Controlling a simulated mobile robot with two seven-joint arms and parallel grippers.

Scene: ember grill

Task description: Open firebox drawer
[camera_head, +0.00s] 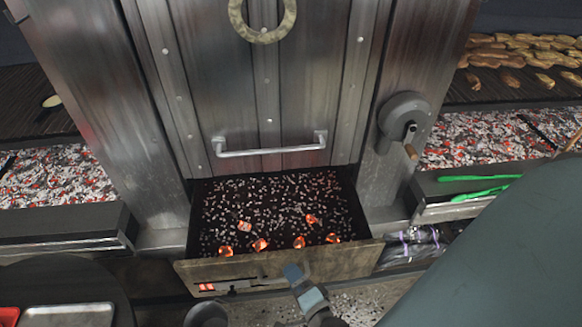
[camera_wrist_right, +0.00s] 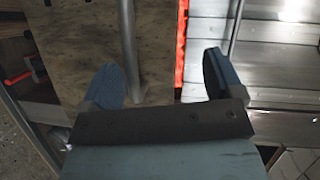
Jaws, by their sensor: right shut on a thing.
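The firebox drawer (camera_head: 300,262) stands pulled out below the grill's metal front. It is filled with grey ash and several glowing orange embers. Its tan front panel also fills the middle of the right wrist view (camera_wrist_right: 85,45). A metal handle bar (camera_wrist_right: 130,45) runs along that panel. My right gripper (camera_head: 300,281) is at the outer face of the drawer front, right of its middle. Its blue fingers stand apart in the right wrist view (camera_wrist_right: 160,75), shut on the drawer handle; the exact contact is partly hidden. My left gripper is not in view.
A second handle (camera_head: 268,150) is on the door above the drawer. A crank (camera_head: 407,130) is on the right post. Green tongs (camera_head: 480,186) lie on the right ledge. Coal beds flank both sides; a metal tray (camera_head: 68,315) is at lower left.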

